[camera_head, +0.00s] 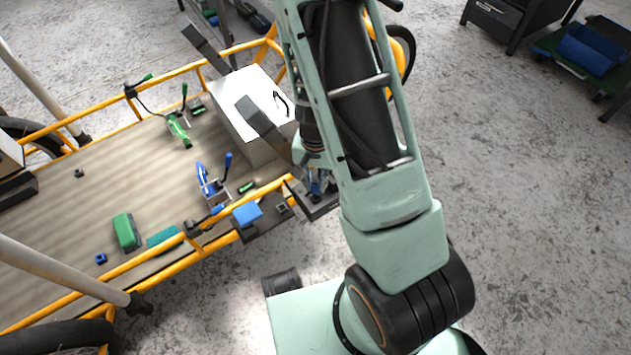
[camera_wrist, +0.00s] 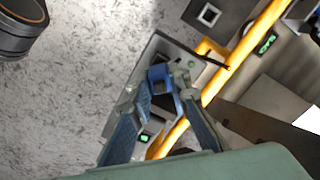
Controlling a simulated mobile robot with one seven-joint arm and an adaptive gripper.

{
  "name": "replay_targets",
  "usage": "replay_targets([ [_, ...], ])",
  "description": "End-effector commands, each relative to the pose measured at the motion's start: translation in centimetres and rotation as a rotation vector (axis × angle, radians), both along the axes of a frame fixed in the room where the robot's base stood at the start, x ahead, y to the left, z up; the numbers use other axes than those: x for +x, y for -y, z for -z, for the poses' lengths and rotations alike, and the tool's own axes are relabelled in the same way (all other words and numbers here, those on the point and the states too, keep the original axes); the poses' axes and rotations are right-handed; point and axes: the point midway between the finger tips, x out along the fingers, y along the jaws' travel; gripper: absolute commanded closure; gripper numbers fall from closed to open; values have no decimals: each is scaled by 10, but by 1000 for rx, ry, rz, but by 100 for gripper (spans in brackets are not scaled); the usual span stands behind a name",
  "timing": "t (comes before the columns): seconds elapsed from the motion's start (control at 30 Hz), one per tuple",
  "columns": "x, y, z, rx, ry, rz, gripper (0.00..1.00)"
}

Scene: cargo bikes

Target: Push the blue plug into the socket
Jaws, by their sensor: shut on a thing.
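My gripper (camera_wrist: 162,88) is shut on the blue plug (camera_wrist: 160,74), a small blue block with a dark square middle, held between the fingertips. In the head view my gripper (camera_head: 318,183) is partly hidden by my arm, at the cart's near right corner. The plug is over a grey box or tray (camera_wrist: 133,82) beside the yellow rail. I cannot tell whether it touches it. A dark block with a pale-rimmed square opening (camera_wrist: 208,14), possibly the socket, lies apart from the plug at the top of the wrist view; it also shows in the head view (camera_head: 283,208).
The yellow cart rail (camera_wrist: 240,52) runs close beside my gripper. A white box (camera_head: 250,105) stands on the cart bed. Blue clamp (camera_head: 209,187), green clamp (camera_head: 179,130), green brush (camera_head: 126,231) and blue block (camera_head: 247,214) are nearby.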

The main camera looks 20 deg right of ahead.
Motion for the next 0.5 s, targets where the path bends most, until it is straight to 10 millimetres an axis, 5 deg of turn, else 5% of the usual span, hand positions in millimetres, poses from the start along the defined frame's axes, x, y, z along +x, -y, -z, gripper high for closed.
replay_targets([
  [0.5,0,0,12,0,0,1,100],
])
